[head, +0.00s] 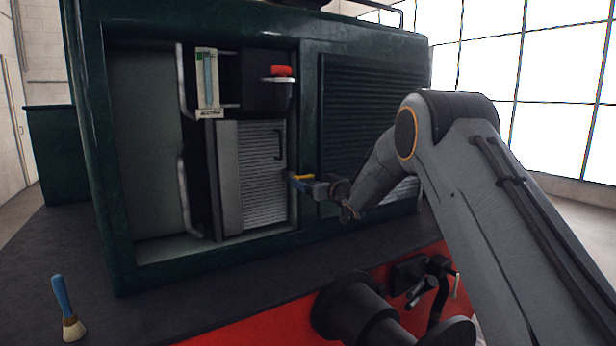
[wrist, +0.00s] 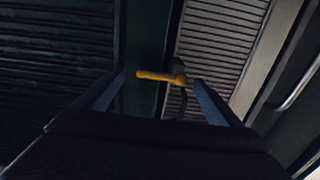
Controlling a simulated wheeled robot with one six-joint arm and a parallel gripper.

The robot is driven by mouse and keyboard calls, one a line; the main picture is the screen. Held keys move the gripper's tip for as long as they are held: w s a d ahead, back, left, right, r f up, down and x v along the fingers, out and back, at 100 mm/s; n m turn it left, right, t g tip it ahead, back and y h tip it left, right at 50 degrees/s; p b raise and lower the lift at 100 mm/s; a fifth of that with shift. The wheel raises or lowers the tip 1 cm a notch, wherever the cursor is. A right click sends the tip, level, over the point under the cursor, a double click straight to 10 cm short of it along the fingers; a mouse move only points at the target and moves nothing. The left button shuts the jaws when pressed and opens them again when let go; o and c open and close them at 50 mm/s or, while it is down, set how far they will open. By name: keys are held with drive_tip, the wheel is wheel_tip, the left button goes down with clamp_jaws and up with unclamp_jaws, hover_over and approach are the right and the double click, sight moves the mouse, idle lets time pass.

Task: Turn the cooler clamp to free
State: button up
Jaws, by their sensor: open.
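The cooler clamp is a small yellow lever (head: 302,177) at the right edge of the ribbed cooler (head: 258,190) in the open bay. In the wrist view the yellow lever (wrist: 158,76) lies about level, with its pivot end at the right over the cooler edge and its free end over the dark green post. My gripper (head: 297,184) is in front of it with blue fingers. In the wrist view my gripper (wrist: 160,82) is open, one finger at each end of the lever. I cannot tell whether either finger touches it.
A sight glass (head: 208,80) and a red-capped black unit (head: 281,72) sit above the cooler. Pale rails (head: 184,190) run on its left. A louvred panel (head: 350,120) is right of the post.

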sight(304, 177)
drive_tip(key=shift+x, duration=1.15)
drive_tip(key=shift+d, duration=0.1)
drive_tip(key=shift+c, duration=0.2)
drive_tip(key=c, duration=1.4)
